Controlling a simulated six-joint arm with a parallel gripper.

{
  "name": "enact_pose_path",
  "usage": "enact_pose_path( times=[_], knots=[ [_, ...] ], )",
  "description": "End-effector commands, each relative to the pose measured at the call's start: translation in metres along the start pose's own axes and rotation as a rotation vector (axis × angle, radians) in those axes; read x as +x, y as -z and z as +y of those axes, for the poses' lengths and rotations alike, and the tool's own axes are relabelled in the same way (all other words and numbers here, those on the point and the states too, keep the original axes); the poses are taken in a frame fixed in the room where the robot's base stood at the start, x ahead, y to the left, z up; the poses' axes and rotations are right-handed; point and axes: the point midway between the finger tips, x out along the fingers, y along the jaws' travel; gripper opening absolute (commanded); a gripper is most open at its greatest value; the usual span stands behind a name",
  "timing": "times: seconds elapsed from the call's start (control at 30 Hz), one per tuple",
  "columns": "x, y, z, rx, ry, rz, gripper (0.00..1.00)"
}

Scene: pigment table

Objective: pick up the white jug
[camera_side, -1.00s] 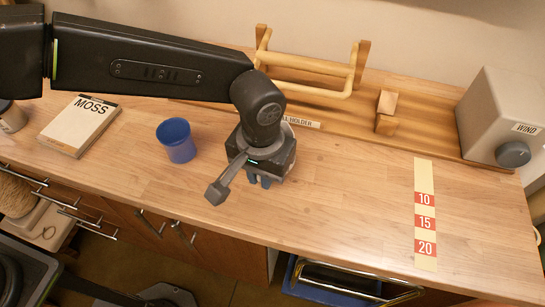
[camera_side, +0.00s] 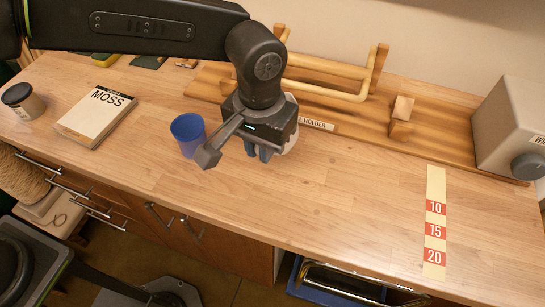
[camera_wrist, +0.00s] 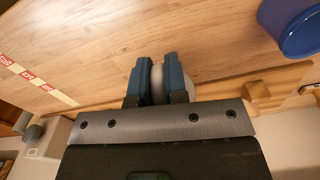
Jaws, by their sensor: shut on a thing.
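The white jug (camera_side: 291,141) is mostly hidden behind my gripper in the side view; only a pale rounded edge shows at its right. My gripper (camera_side: 259,153) points down over the table, right of the blue cup. In the wrist view the two blue-grey fingers of my gripper (camera_wrist: 158,82) are closed on a pale part of the white jug (camera_wrist: 190,88), and more of it shows beyond the right finger. Whether the jug touches the table is hidden.
The blue cup (camera_side: 188,136) stands close left of my gripper. A wooden rack (camera_side: 330,85) is behind, with a small wooden block (camera_side: 402,108). A grey wind box (camera_side: 512,125) stands at right, a MOSS book (camera_side: 97,118) at left. Table around the numbered strip (camera_side: 435,215) is clear.

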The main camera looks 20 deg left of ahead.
Motion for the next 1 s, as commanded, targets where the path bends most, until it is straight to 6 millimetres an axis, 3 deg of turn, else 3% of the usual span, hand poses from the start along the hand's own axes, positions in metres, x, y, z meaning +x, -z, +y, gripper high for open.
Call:
enact_pose_path(
  times=[0.5, 1.0],
  knots=[
    [-0.034, 0.011, -0.056, -0.002, -0.001, 0.002, 0.00],
    [-0.052, 0.016, -0.084, -0.001, -0.001, 0.002, 0.00]
  ],
)
